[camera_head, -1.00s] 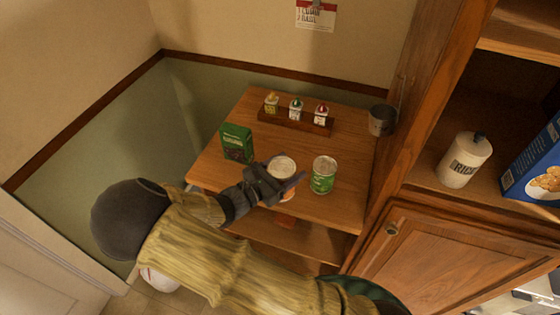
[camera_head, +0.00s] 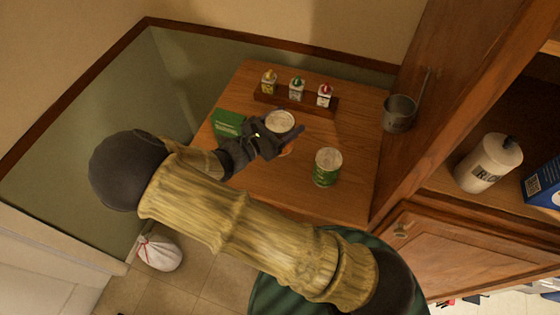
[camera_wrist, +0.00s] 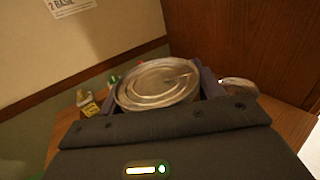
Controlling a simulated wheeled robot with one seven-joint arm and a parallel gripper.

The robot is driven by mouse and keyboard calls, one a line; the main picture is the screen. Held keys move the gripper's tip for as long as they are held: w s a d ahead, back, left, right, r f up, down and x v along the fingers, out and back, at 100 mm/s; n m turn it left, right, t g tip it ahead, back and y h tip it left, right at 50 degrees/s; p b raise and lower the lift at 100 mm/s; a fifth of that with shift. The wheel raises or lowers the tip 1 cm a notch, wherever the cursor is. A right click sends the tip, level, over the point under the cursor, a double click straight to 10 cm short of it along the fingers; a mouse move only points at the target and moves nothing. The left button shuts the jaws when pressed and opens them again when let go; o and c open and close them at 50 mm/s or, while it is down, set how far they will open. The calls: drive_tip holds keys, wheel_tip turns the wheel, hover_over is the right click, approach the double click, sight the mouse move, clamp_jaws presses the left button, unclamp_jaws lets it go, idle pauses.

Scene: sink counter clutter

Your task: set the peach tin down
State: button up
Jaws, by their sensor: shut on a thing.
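The peach tin (camera_head: 280,121) shows its pale metal lid from above in the head view, with a bit of orange side below my gripper. My gripper (camera_head: 284,139) is shut around the tin's sides, and the tin looks upright. In the wrist view the round lid (camera_wrist: 158,83) sits between my two fingers (camera_wrist: 162,92). My gripper hides most of the tin's side and its base, so I cannot tell whether it touches the wooden table (camera_head: 350,199).
A green tin (camera_head: 327,168) stands to the right on the table. A green box (camera_head: 228,124) is on the left, partly hidden by my gripper. A rack (camera_head: 295,101) with several small bottles stands at the back. A metal cup (camera_head: 399,114) is at the right. The table's front middle is clear.

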drive_tip(key=shift+f+p, duration=0.65)
drive_tip(key=shift+f, duration=2.25)
drive_tip(key=shift+w, duration=0.1)
drive_tip(key=shift+f+p, duration=0.5)
drive_tip(key=shift+f, duration=1.55)
drive_tip(key=shift+f, duration=0.1)
drive_tip(key=o, duration=1.4)
drive_tip(key=shift+o, duration=0.2)
